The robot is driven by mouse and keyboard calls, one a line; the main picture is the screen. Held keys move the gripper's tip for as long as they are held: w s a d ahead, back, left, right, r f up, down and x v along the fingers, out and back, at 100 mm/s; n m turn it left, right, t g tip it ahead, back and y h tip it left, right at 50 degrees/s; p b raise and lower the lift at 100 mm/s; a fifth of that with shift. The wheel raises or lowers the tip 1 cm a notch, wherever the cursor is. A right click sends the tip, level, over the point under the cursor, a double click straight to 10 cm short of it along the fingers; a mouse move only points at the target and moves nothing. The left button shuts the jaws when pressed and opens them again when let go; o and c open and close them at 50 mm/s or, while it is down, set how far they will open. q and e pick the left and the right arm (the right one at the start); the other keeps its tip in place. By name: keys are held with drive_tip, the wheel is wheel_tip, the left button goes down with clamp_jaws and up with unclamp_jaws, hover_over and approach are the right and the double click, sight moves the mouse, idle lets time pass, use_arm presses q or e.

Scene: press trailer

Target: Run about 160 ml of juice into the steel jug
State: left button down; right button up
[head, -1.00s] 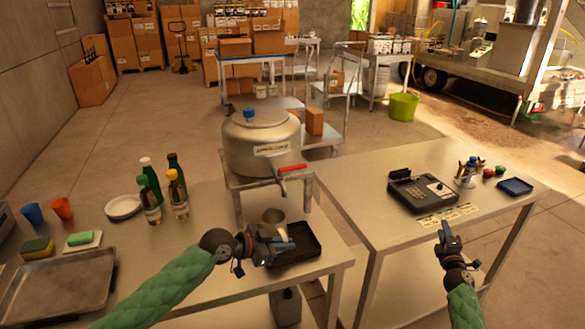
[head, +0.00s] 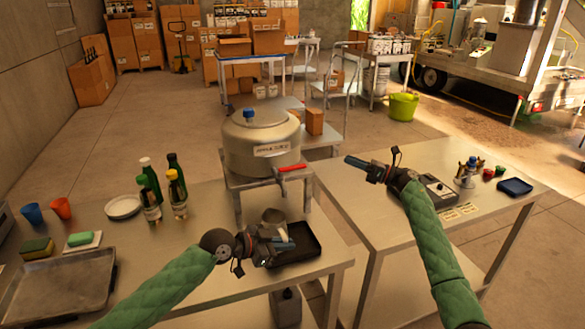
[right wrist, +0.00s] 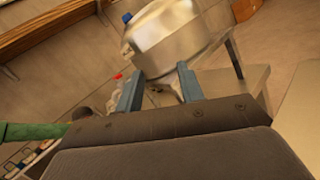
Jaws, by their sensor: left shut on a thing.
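The steel jug (head: 274,216) is below the tank's tap, over the back left of a black tray (head: 308,250). My left gripper (head: 286,240) is shut on the steel jug, on its near side; the exact grip is partly hidden. The steel juice tank (head: 262,145) has a blue cap and stands on a metal stand. Its tap has a red lever (head: 293,168), also seen as a red spot in the right wrist view (right wrist: 118,76). My right gripper (head: 352,162) is to the right of the lever, apart from it. In the right wrist view its fingers (right wrist: 160,90) are apart and empty.
Several bottles (head: 165,185), a white plate (head: 123,207) and cups (head: 62,208) stand on the left table. The right table holds a black device (head: 438,190) and a dark blue tray (head: 515,187). A gap separates the tables.

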drive_tip(key=s+a+r+n+g, duration=0.2)
drive_tip(key=a+n+g, duration=0.7)
drive_tip(key=n+g, duration=0.15)
drive_tip(key=n+g+h, duration=0.2)
drive_tip(key=g, duration=0.1)
approach(279, 169)
drive_tip(key=x, duration=0.5)
drive_tip(key=shift+s+a+f, duration=0.15)
drive_tip(key=shift+a, duration=0.2)
drive_tip(key=shift+c, duration=0.5)
clamp_jaws()
